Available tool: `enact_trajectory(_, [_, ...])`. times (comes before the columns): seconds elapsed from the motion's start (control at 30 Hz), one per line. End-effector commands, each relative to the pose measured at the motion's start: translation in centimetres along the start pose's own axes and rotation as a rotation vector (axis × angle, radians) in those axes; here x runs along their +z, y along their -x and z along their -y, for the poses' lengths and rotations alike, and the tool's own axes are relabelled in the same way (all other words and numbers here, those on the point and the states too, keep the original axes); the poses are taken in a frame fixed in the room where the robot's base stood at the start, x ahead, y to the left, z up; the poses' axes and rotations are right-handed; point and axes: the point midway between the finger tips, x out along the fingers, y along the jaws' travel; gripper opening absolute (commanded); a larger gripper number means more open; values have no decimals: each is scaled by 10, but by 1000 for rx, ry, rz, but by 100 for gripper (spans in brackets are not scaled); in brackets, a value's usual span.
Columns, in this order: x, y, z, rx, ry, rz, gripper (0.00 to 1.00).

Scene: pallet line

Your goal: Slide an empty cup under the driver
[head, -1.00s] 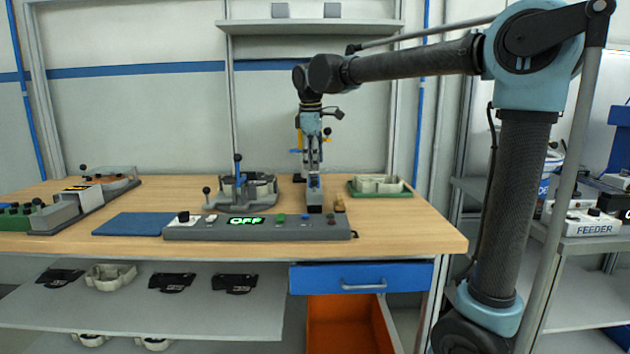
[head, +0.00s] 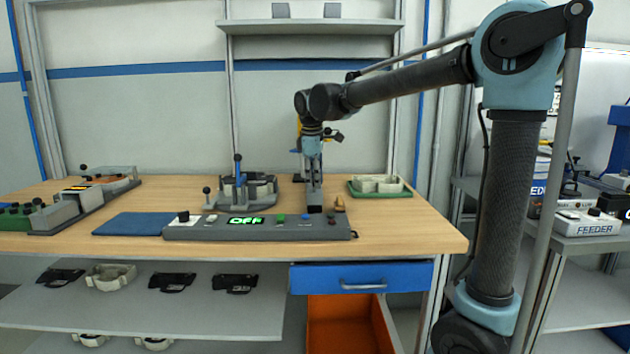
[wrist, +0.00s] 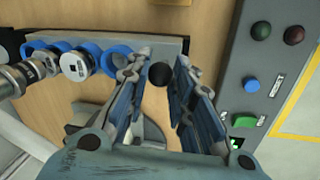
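A silver cylinder (wrist: 10,80) at the left edge may be the driver. My gripper (wrist: 165,62) is open, its fingers on either side of a black ball knob (wrist: 160,75), with gaps showing. In the head view my gripper (head: 314,200) points down behind the control panel and hides much of the station.
The control panel (head: 265,230) reads OFF and has several buttons. A blue mat (head: 130,224) lies left of it. A fixture with upright levers (head: 241,193) stands left of my gripper, and a green tray (head: 380,192) stands right. Bare wood (head: 420,225) is free at the right.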

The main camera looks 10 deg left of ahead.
Motion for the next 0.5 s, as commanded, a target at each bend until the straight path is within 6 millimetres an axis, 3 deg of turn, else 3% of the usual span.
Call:
enact_trajectory(0.27, [0, 0, -2, 1, 0, 0, 0])
enact_trajectory(0.5, [-6, -4, -27, 1, -2, 0, 0])
